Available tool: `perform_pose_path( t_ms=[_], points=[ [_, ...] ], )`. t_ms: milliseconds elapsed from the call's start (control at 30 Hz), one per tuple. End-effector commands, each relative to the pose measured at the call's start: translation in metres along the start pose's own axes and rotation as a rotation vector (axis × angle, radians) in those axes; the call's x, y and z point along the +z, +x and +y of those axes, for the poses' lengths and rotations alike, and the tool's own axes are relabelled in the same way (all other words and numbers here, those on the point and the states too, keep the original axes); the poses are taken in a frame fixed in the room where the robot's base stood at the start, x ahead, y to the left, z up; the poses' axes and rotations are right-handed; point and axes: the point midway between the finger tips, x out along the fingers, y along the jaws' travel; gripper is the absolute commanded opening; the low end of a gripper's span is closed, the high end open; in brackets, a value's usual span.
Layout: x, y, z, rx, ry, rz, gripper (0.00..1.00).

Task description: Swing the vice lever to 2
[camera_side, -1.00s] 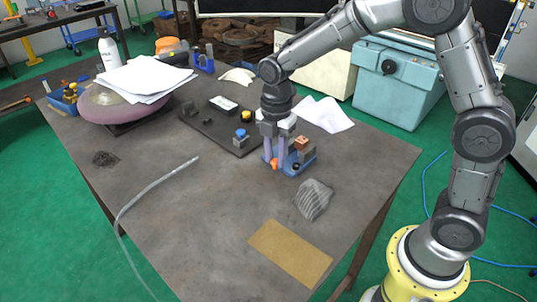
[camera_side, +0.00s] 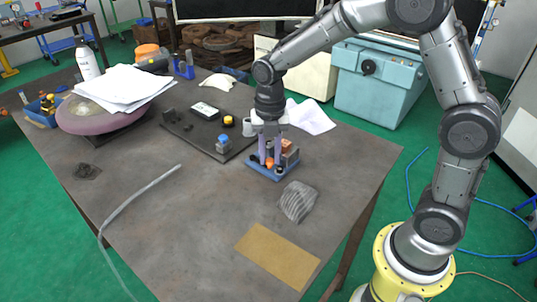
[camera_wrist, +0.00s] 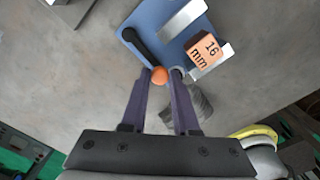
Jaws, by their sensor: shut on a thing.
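The vice has a blue base (camera_side: 262,172) and stands near the right side of the table in the side view. The wrist view shows its blue base (camera_wrist: 152,14), pale metal jaws and an orange block (camera_wrist: 204,50) marked "16 mm" between them. A black lever (camera_wrist: 139,45) runs across the base and ends in an orange ball knob (camera_wrist: 159,76). My gripper (camera_wrist: 162,74) is shut on that knob, one purple finger on each side. In the side view my gripper (camera_side: 266,160) points straight down at the vice. I can read no position numbers.
A ribbed grey piece (camera_side: 298,201) lies close in front of the vice. A dark plate (camera_side: 190,130) with small parts is behind left. A tan sheet (camera_side: 278,256) lies at the front, and a grey hose (camera_side: 140,190) crosses the left. The table's middle is clear.

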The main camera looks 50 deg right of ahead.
Motion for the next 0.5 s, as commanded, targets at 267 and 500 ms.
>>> perform_pose_path(
  t_ms=[267,500],
  points=[
    [0.0004,-0.0021,0.0003,0.002,-0.003,-0.002,0.00],
    [0.0003,-0.0017,0.0002,0.002,-0.002,-0.002,0.54]
  ],
)
